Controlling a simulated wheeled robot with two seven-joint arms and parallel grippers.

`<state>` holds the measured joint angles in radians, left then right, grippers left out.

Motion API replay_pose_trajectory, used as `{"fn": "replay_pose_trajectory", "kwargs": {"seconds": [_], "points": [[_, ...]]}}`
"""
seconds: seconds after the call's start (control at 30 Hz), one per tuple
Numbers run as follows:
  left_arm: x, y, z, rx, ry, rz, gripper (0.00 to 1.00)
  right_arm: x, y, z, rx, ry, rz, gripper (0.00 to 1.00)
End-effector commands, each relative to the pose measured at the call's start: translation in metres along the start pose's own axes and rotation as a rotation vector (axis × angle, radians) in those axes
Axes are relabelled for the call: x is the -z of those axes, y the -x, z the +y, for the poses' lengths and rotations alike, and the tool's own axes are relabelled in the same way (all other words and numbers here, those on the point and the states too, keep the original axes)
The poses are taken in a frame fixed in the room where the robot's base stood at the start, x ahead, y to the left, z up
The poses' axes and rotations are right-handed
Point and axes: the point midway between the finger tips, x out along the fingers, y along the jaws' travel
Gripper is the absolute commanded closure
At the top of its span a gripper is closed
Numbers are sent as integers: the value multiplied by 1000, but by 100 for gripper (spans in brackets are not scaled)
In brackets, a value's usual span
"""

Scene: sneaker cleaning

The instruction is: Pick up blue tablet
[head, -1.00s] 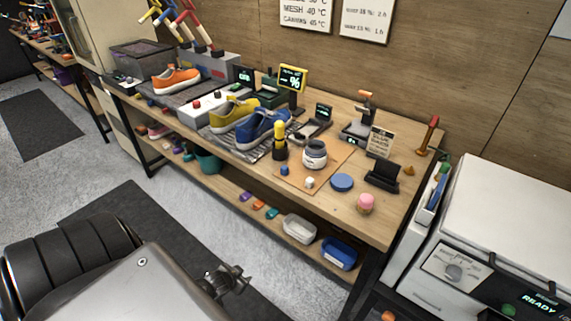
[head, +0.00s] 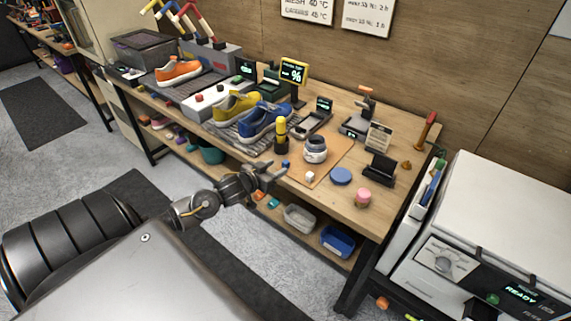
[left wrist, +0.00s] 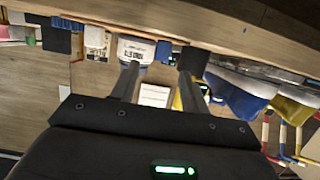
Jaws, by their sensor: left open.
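The blue tablet (head: 285,164) looks like a small blue block on a tan mat (head: 333,160), left of a white jar with a dark band (head: 315,149) and in front of a yellow-and-black bottle (head: 281,136). My left gripper (head: 275,171) is open and empty at the table's front edge, close to the tablet and pointing toward it. In the left wrist view, which is upside down, a small blue patch that seems to be the tablet (left wrist: 163,50) shows between the finger ends (left wrist: 159,70), beside the jar (left wrist: 136,48). My right gripper is out of view.
A white block (head: 309,176) and a blue disc (head: 341,175) lie to the right, with a pink item (head: 363,197) beyond. Blue and yellow sneakers (head: 264,121) stand on a rack to the left. Bins (head: 337,241) sit on the shelf below.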

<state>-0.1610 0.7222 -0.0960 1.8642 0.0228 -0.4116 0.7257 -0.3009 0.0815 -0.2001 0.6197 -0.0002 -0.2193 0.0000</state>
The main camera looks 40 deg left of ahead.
Motion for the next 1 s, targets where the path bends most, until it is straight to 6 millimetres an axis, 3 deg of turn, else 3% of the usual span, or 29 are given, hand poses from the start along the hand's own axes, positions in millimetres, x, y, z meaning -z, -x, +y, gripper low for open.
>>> {"fn": "replay_pose_trajectory", "kwargs": {"seconds": [0.1, 0.37, 0.7, 1.0], "points": [[0, -12, 0, -1, 0, 0, 54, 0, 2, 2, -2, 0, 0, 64], [1, -21, 0, -1, 0, 0, 54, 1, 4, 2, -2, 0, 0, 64], [0, -64, -2, 0, 0, -1, 54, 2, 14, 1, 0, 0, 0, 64], [-1, -67, -1, -2, -2, -1, 57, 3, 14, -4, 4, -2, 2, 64]]}}
